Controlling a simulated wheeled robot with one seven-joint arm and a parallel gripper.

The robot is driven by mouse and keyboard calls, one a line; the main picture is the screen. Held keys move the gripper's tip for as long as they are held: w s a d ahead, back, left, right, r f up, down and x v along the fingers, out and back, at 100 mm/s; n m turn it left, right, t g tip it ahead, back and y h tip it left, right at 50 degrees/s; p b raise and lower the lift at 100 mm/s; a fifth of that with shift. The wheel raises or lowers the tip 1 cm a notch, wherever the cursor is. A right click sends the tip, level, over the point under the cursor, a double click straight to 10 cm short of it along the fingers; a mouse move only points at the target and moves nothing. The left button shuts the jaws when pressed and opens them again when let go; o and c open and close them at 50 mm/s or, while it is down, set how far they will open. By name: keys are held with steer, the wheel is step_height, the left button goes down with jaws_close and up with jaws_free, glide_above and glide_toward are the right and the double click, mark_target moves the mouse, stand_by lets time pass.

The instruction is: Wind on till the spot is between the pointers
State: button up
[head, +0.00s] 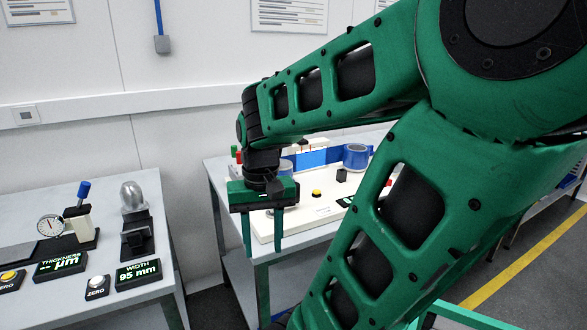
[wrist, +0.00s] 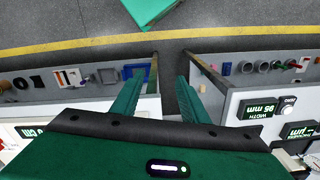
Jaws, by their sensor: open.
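The winding rig stands on a white board (head: 292,222) on the right-hand table in the head view. A bright blue strip (head: 312,158) runs across its back, with small thin red marks (head: 303,147) that look like the pointers. A blue roll (head: 355,156) stands at the strip's right; another at its left is mostly hidden behind my arm. I cannot make out a spot on the strip. My gripper (head: 263,245) hangs in front of the board's left part, fingers down, apart and empty. In the wrist view the fingers (wrist: 158,90) have nothing between them.
A yellow button (head: 316,193) and a black knob (head: 342,174) sit on the board. The left table holds a dial gauge (head: 50,226), a thickness display (head: 60,265) and a width display (head: 138,273) reading 95 mm. A floor gap separates the tables.

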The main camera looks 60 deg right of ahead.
steer(key=w+d+r+m, duration=0.1)
steer(key=w+d+m, duration=0.2)
steer(key=d, duration=0.6)
steer(key=w+d+r+m, duration=0.2)
steer(key=w+d+m, duration=0.1)
steer(key=d+m, duration=0.4)
steer(key=w+d+r+m, duration=0.1)
steer(key=w+d+m, duration=0.2)
steer(key=d, duration=0.9)
steer(key=shift+r+m, duration=0.35)
steer(key=shift+m, duration=0.75)
steer(key=shift+s+d+f, duration=0.1)
steer(key=shift+d+f, duration=0.05)
steer(key=shift+d, duration=0.1)
step_height(320, 180, down, 8)
steer(key=shift+f, duration=0.1)
steer(key=c, duration=0.9)
